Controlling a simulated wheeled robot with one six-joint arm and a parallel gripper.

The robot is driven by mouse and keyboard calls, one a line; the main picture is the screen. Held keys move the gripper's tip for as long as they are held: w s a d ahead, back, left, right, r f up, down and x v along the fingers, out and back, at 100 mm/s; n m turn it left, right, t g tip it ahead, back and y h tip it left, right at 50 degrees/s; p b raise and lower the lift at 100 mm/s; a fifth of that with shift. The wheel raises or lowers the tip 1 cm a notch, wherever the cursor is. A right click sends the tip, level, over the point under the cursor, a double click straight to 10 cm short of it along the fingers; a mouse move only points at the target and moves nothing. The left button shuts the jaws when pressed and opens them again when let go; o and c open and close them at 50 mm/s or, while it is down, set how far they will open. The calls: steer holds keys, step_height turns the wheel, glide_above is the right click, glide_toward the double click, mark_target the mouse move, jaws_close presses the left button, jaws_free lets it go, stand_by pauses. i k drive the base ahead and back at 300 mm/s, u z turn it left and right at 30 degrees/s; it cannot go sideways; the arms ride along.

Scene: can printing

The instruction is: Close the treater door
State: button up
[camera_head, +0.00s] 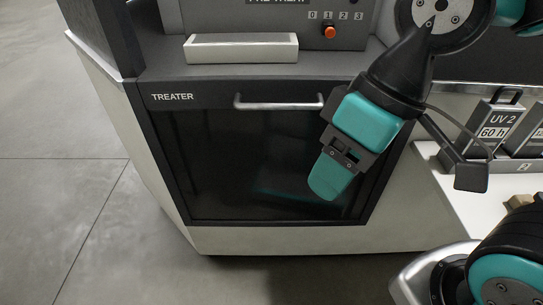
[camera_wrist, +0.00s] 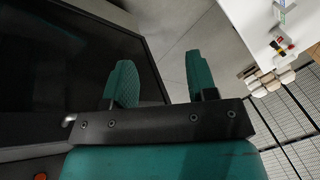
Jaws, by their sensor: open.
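The treater door (camera_head: 230,165) is a dark glossy panel under the TREATER label, with a silver bar handle (camera_head: 278,105) along its top. It looks upright and flush with its frame; a small gap cannot be ruled out. My gripper (camera_head: 332,178) is in front of the door's right half, below and right of the handle, pointing down. In the wrist view my gripper (camera_wrist: 159,78) has its two teal fingers apart with nothing between them. The dark door (camera_wrist: 60,60) fills the left there, and a handle end (camera_wrist: 69,121) shows. Contact with the door cannot be told.
A white-topped tray (camera_head: 241,48) and an orange knob (camera_head: 329,31) are above the door. Bare grey floor (camera_head: 70,210) lies to the left and in front.

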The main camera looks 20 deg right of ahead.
mark_target(229, 151)
steer(key=k, duration=0.5)
steer(key=z, duration=1.6)
steer(key=k, duration=1)
steer(key=u, duration=1.65)
steer(key=i, duration=0.5)
